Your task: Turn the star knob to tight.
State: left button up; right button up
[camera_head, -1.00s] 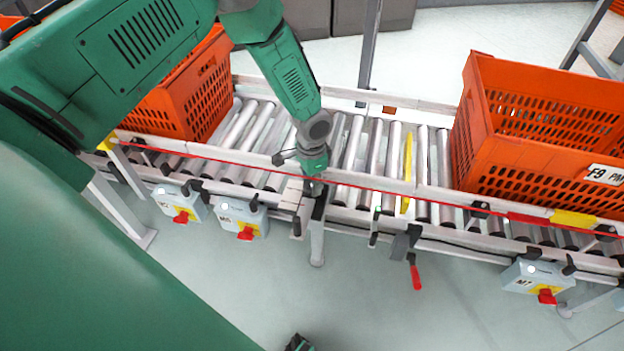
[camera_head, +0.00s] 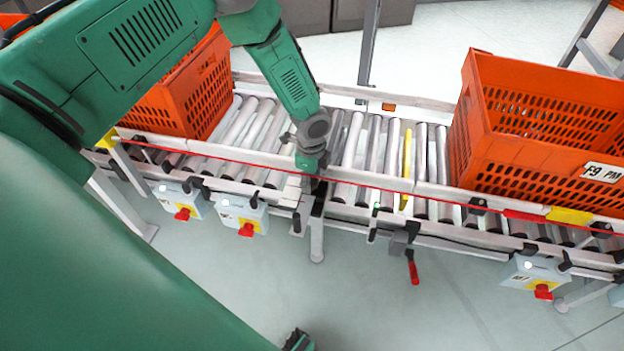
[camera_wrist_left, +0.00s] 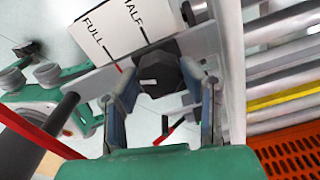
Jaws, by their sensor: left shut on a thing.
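The dark star knob (camera_wrist_left: 170,72) shows in the left wrist view, with a short white mark on its face at the left side. A white plate (camera_wrist_left: 122,35) printed FULL and HALF lies just beyond it, with a red line and a black line at its edge. My left gripper (camera_wrist_left: 162,86) has one finger on each side of the knob and is shut on it. In the head view my left gripper (camera_head: 312,180) is at the conveyor's near rail; the knob is hidden there. I cannot make out my right gripper.
The roller conveyor (camera_head: 345,150) runs across the head view, with orange totes at left (camera_head: 205,95) and right (camera_head: 500,165). A red cord runs along the near rail. A red-handled lever (camera_head: 413,270) and control boxes (camera_head: 240,215) hang below.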

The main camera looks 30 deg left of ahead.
pick_arm(q)
jog(key=shift+a+m, duration=0.25)
jog(key=shift+m, duration=0.55)
jog(key=shift+w, duration=0.1)
jog(key=o, duration=1.1)
jog(key=shift+o, duration=0.2)
notch_tip(320, 180, up, 12)
jog(key=shift+f, duration=0.15)
